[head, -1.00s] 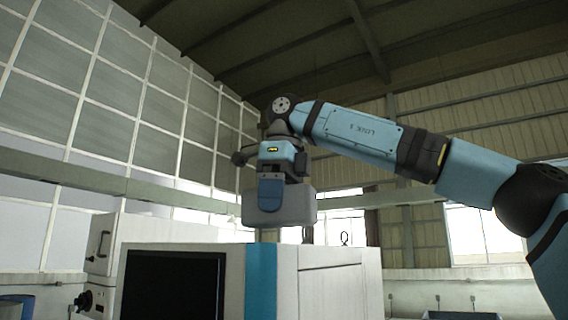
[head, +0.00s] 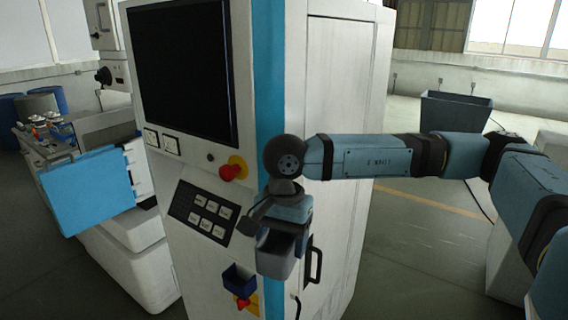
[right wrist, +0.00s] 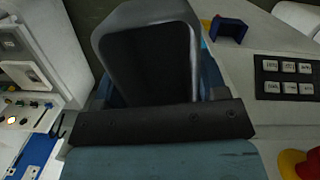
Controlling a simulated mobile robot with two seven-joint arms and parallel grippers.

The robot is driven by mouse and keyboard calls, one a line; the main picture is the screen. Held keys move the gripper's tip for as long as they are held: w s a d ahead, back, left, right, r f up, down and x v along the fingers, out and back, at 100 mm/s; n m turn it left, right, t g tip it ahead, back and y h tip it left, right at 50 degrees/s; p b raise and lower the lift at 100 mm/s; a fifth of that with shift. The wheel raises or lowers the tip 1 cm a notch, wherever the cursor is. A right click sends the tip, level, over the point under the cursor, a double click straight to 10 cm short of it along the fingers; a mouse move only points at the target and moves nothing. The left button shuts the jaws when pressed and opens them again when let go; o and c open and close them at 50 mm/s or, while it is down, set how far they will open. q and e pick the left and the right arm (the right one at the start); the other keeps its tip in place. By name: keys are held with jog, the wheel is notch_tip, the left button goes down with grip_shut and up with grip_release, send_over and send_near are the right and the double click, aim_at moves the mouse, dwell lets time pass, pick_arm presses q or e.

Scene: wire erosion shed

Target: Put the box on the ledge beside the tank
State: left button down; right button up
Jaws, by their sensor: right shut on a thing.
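My right gripper (head: 284,222) is shut on a grey box (head: 274,254) and holds it in front of the machine cabinet's control panel. In the right wrist view the box (right wrist: 150,50) shows a pale rounded rim and a dark face beyond the dark gripper bar; the fingertips are mostly hidden. The tank (head: 108,128) seems to be the pale, open part of the machine at left, with a blue door panel (head: 92,190) hanging out in front. The ledge beside it is hard to make out. My left gripper is in neither view.
The white cabinet (head: 335,110) with a black screen (head: 183,70), keypad (head: 203,213) and red knob (head: 229,173) stands close behind the box. A dark blue holder (head: 239,279) sticks out below the keypad. A dark bin (head: 455,112) stands at the back right.

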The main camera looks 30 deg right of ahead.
jog(key=s+a+f+n, duration=0.1)
jog(key=f+n, duration=0.4)
jog(key=f, duration=1)
jog(key=s+a+f+n+h, duration=0.1)
jog(key=f+n, duration=0.5)
jog(key=f, duration=0.9)
jog(key=shift+s+a+f+g, duration=0.3)
jog(key=shift+s+a, duration=0.3)
jog(key=shift+s, duration=0.15)
